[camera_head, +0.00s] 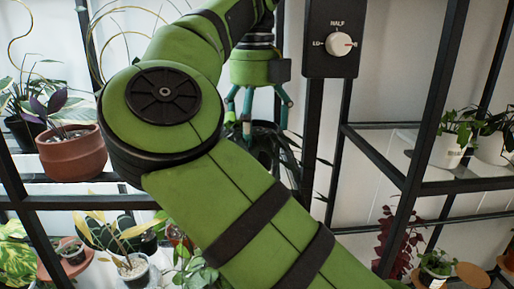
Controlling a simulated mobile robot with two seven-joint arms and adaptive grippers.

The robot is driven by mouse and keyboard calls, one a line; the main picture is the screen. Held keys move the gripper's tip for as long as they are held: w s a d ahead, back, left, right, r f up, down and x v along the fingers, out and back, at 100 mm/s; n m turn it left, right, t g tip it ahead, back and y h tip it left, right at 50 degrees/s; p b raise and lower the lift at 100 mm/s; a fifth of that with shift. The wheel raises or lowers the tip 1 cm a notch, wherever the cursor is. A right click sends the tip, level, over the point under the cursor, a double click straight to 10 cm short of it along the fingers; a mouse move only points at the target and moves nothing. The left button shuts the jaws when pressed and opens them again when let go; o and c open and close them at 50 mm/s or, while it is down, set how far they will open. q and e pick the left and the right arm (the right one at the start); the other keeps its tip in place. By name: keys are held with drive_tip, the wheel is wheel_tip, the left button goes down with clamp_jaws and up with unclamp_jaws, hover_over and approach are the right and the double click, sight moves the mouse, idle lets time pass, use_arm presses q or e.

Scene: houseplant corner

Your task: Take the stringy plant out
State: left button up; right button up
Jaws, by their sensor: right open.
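My right arm crosses the middle of the view, and its gripper (257,122) points down with its teal fingers apart. Below and between the fingers is a dark pot (264,147) with thin, dark, narrow leaves (313,160) sticking out to its right. This may be the stringy plant. My arm hides its left and lower parts, and I cannot tell whether the fingers touch it. My left gripper is not in view.
A black panel with a white dial (339,44) stands right of the gripper. Black shelf posts (430,110) are further right. A terracotta pot (72,152) stands on the left shelf. White pots (447,150) are on the right shelf. Several plants stand lower down.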

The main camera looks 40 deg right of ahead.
drive_tip(key=f, duration=0.1)
drive_tip(key=f+p, duration=0.1)
drive_tip(key=f, duration=0.1)
drive_tip(key=shift+w+d+f, duration=0.25)
drive_tip(key=shift+w+f, duration=0.05)
drive_tip(key=shift+f, duration=0.35)
drive_tip(key=shift+s, duration=0.1)
drive_tip(key=shift+f, duration=0.1)
drive_tip(key=c, duration=1.2)
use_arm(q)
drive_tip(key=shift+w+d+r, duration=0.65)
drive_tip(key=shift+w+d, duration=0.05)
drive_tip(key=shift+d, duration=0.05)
use_arm(e)
drive_tip(key=shift+c, duration=0.2)
